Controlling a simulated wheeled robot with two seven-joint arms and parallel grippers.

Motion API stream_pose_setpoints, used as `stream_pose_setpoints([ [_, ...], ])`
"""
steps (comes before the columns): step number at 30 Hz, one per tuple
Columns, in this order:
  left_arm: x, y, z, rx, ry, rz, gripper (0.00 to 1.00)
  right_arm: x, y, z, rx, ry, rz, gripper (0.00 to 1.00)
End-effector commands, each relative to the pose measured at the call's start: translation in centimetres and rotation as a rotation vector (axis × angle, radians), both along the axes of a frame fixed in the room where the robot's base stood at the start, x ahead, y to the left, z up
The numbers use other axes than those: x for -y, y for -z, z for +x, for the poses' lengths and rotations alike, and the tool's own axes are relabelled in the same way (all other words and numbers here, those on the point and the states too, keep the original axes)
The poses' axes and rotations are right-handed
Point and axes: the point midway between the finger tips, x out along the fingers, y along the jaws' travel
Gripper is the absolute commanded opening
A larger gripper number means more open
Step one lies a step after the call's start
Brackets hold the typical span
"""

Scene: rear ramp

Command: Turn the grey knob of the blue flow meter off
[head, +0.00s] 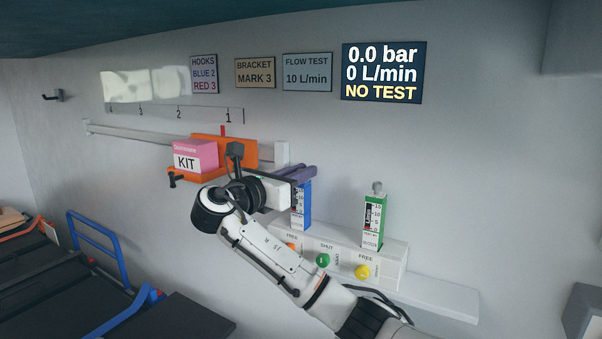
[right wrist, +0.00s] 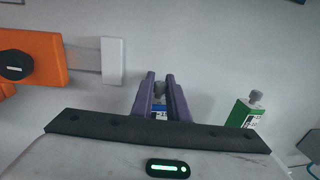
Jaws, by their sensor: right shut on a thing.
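The blue flow meter (head: 301,209) stands upright on the white wall block, partly behind my right gripper. In the right wrist view its blue top (right wrist: 158,107) shows between my fingers. Its grey knob (right wrist: 160,90) is between the two purple fingertips; in the head view the knob is hidden by the gripper. My right gripper (head: 302,172) is shut on the grey knob, with its arm coming up from the lower right. The wall display (head: 382,72) reads 0.0 bar, 0 L/min, NO TEST. My left gripper is not in view.
A green flow meter (head: 373,223) with its own grey knob stands to the right. Orange, green and yellow buttons (head: 362,272) are on the block's front. An orange bracket (head: 240,150) with a pink KIT box (head: 195,156) is close on the left.

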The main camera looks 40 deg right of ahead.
Motion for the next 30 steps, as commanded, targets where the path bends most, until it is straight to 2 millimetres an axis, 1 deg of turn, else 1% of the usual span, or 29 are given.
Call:
stream_pose_setpoints([
  [5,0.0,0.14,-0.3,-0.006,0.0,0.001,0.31,-0.02,0.05,-0.02,-0.001,-0.03,-0.001,0.0],
  [11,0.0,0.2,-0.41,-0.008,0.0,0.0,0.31,0.04,0.05,-0.11,0.001,-0.126,-0.001,0.0],
  [17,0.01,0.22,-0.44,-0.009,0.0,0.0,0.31,0.06,0.01,-0.17,-0.001,-0.29,-0.003,0.0],
  [30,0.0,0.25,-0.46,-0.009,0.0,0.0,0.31,0.14,-0.04,-0.21,-0.006,-0.702,-0.007,0.0],
])
